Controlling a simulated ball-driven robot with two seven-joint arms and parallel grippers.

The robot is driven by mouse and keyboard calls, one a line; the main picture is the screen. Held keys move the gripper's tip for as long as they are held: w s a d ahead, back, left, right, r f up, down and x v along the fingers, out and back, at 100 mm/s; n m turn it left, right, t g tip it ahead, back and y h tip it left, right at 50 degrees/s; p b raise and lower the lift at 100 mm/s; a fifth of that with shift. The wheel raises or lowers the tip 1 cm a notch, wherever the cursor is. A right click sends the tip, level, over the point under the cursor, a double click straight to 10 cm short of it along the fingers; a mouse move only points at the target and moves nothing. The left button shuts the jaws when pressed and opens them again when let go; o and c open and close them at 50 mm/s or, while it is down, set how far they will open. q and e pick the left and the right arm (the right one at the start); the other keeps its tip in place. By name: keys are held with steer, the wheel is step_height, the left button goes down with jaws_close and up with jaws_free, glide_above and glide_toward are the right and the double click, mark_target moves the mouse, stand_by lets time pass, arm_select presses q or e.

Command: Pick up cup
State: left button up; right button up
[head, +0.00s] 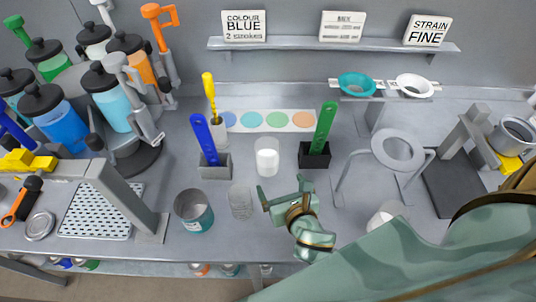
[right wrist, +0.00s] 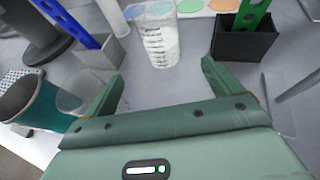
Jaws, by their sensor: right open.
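A clear cup holding something white (head: 267,162) stands upright on the bench, between the two stick holders. It also shows with measuring marks in the right wrist view (right wrist: 160,45). An empty clear cup (head: 241,202) stands nearer, left of my right gripper, and shows faintly at the left of the wrist view (right wrist: 78,98). My right gripper (head: 284,190) is open and empty, low over the bench. Its fingers (right wrist: 162,74) point toward the white-filled cup, which is beyond the fingertips and not between them. My left gripper is not in view.
A grey can with a teal label (head: 194,210) stands left of the empty cup. A grey holder (head: 215,170) has a blue stick, and a black holder (head: 314,156) a green one. A ring stand (head: 398,150) is at right. Pump bottles crowd the left.

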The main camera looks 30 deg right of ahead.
mark_target(271, 167)
steer(key=x, duration=0.8)
steer(key=shift+b, duration=0.4)
steer(key=shift+w+d+f, duration=0.1)
steer(key=shift+w+f, duration=0.1)
steer(key=shift+w, duration=0.2)
steer(key=b+x, duration=0.1)
steer(key=x, duration=0.3)
steer(key=shift+w+d+f, duration=0.15)
steer(key=shift+w+f, duration=0.05)
steer(key=shift+w, duration=0.1)
steer(key=shift+s+r, duration=0.1)
steer(key=shift+c, duration=0.5)
steer(key=c, duration=1.1)
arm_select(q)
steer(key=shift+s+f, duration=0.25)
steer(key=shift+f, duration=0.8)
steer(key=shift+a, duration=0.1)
arm_select(e)
steer(key=shift+r, duration=0.1)
